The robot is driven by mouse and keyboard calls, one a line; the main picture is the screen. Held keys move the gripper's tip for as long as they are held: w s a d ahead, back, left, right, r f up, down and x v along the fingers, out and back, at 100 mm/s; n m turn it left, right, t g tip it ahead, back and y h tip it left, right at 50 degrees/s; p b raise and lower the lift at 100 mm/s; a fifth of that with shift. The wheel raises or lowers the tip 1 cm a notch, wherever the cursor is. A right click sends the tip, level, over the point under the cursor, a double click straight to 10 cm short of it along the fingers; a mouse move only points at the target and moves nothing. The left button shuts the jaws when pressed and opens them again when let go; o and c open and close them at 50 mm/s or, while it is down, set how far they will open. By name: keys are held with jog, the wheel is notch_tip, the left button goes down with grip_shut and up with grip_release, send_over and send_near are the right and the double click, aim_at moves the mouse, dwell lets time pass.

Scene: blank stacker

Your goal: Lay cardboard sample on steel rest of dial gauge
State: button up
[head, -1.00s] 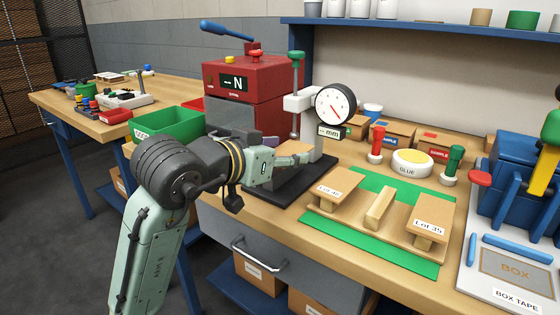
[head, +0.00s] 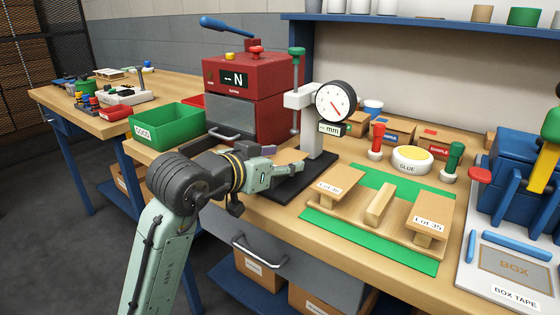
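The dial gauge (head: 335,103) stands on the bench on a dark base (head: 308,182), with a grey column, a green-topped plunger and a round white dial. A small tan flat piece (head: 288,156), which looks like the cardboard sample, shows under the plunger, just behind my gripper. The steel rest is hidden or too small to make out. My gripper (head: 297,168) is low over the front of the gauge base, in front of the tan piece. I cannot tell whether its fingers touch the piece or how far apart they are.
A red tester (head: 245,103) stands behind my arm, with a green bin (head: 166,124) to its left. A wooden rack with Lot-labelled platforms (head: 380,205) sits on a green mat at right. A glue pot (head: 412,160) and stamps stand behind it.

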jog(key=o, duration=0.4)
jog(key=shift+o, duration=0.2)
jog(key=shift+r, duration=0.15)
